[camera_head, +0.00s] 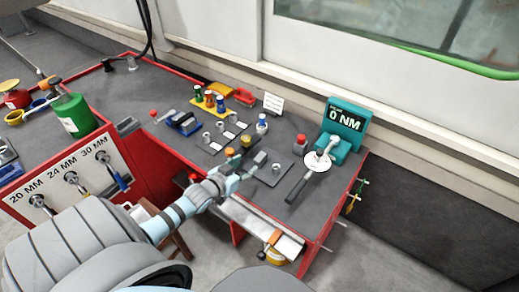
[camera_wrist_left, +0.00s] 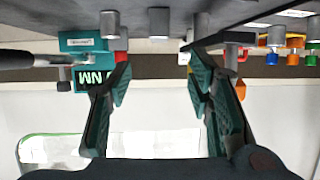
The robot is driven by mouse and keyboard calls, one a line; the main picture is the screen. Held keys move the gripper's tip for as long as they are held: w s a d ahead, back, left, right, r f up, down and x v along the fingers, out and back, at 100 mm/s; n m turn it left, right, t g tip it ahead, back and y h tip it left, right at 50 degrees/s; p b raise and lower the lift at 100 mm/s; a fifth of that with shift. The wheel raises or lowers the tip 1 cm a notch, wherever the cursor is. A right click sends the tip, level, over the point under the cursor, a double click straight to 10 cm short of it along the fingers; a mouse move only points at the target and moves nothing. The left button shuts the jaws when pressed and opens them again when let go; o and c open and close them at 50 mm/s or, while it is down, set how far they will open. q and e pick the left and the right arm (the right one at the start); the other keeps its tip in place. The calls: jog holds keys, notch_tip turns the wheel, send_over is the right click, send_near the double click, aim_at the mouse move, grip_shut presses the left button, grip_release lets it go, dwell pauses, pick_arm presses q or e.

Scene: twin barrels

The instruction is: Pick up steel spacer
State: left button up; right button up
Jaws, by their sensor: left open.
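Several small grey steel cylinders stand on the bench. One steel cylinder (camera_head: 277,168) is on a dark plate to the right of my left gripper; others, such as this one (camera_head: 206,137), stand beside small white labels. I cannot tell which is the steel spacer. My left gripper (camera_head: 250,163) is over the front of the bench, near the plate. In the left wrist view, which is upside down, its two green-grey fingers (camera_wrist_left: 158,82) are apart with nothing between them. Grey cylinders (camera_wrist_left: 159,22) show beyond the fingertips, apart from them. My right gripper is not in view.
A teal torque tester (camera_head: 345,120) reading 0 NM stands at the right, with a dark-handled wrench (camera_head: 297,188) near it. Coloured bottles (camera_head: 210,98), a blue vise-like tool (camera_head: 184,122) and a white sign (camera_head: 273,103) stand behind. A green can (camera_head: 72,115) is at left.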

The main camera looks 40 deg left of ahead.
aim_at(260, 156)
pick_arm(q)
jog(key=b+x, duration=0.2)
jog(key=x, duration=0.1)
jog(key=b+x, duration=0.1)
jog(key=x, duration=0.2)
jog(key=shift+s+f+b, duration=0.15)
jog(key=shift+f+b, duration=0.2)
jog(key=shift+f, duration=0.05)
jog(key=shift+w, duration=0.35)
jog(key=b+x, duration=0.4)
jog(key=x, duration=0.1)
jog(key=shift+s+f, duration=0.1)
jog(key=shift+f, duration=0.05)
jog(key=shift+r, duration=0.25)
grip_shut()
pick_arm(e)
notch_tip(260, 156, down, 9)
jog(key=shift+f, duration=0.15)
